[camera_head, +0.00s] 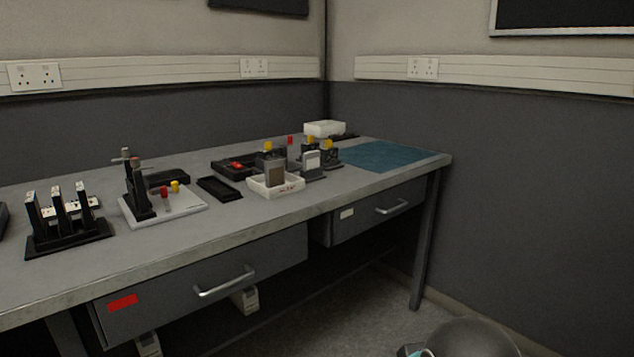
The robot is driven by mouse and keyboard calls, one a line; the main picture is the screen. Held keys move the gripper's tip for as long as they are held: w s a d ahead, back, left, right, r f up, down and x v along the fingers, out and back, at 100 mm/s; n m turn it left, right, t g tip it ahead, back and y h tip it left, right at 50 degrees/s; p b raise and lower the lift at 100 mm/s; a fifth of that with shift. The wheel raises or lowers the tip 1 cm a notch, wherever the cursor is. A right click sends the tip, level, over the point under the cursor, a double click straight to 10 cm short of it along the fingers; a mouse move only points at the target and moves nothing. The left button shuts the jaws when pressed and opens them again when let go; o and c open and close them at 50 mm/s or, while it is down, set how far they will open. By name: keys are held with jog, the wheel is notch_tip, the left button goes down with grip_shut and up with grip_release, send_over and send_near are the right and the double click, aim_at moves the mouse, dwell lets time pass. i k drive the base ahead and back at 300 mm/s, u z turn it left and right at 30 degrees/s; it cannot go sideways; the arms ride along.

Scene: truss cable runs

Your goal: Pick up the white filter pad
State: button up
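A small white upright piece (312,160) that looks like the white filter pad stands in a dark holder (314,174) on the bench, right of centre. It is small in this view, so I cannot be sure of its exact shape. Just left of it and nearer the front edge, a grey-brown pad (275,172) stands upright in a white tray (290,187) with red marking.
The grey bench (240,222) carries a black rack (68,238) and a white board with black posts (185,207) at left. A black tray (219,188), yellow-topped parts, a white box (325,129) and a blue mat (395,155) are farther right. Drawers are shut.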

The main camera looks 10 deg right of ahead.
aim_at(311, 160)
jog(key=z, duration=0.95)
jog(key=i, duration=0.75)
jog(key=u, duration=0.9)
jog(key=i, duration=0.55)
jog(key=u, duration=0.55)
